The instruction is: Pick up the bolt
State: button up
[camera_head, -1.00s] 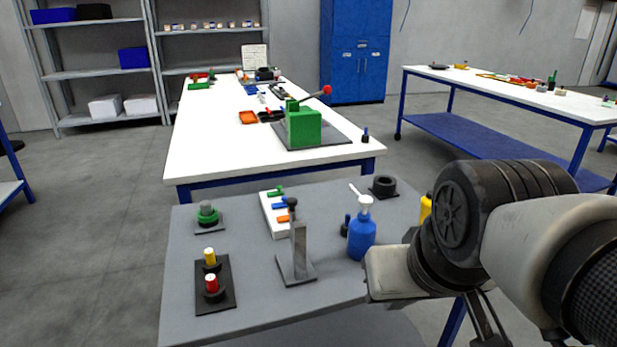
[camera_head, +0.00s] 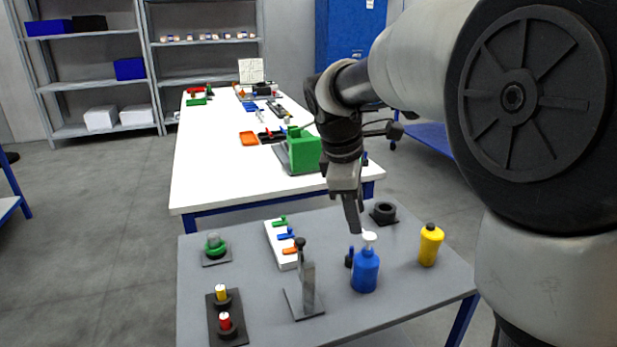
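No part in view can be named as the bolt for certain. A small dark upright piece (camera_head: 349,257) stands just left of the blue bottle (camera_head: 365,272) on the grey table (camera_head: 390,312); it is too small to identify. My gripper (camera_head: 353,218) points down over the far right part of this table, in front of the white table's near edge. Its fingers show nearly edge-on, just above and left of the bottle's white top in the picture. I cannot tell whether they are apart, and I see nothing held.
A yellow bottle (camera_head: 430,245), a black ring (camera_head: 384,212), an upright grey stand (camera_head: 307,285), a white block with coloured levers (camera_head: 282,245), a green-ringed piece (camera_head: 214,246) and a black plate with red and yellow pegs (camera_head: 213,320) crowd the table. A green press (camera_head: 303,152) stands behind.

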jog(key=w+a+f+n+g+h+p, duration=0.1)
jog(key=w+a+f+n+p, duration=0.25)
jog(key=w+n, duration=0.45)
jog(key=m+b, duration=0.1)
jog(key=b, duration=0.3)
send_near(350, 248)
jog(key=x, duration=0.6)
jog(key=shift+w+d+f, duration=0.15)
jog(key=shift+w, duration=0.2)
jog(key=x, duration=0.1)
jog(key=b+x, duration=0.1)
jog(key=x, duration=0.2)
jog(key=shift+s+f, duration=0.25)
jog(key=shift+f, duration=0.15)
jog(key=shift+w+d+f+h, duration=0.1)
jog(key=shift+d+f+h, duration=0.05)
jog(key=shift+f+h, duration=0.15)
jog(key=shift+r, duration=0.1)
grip_shut()
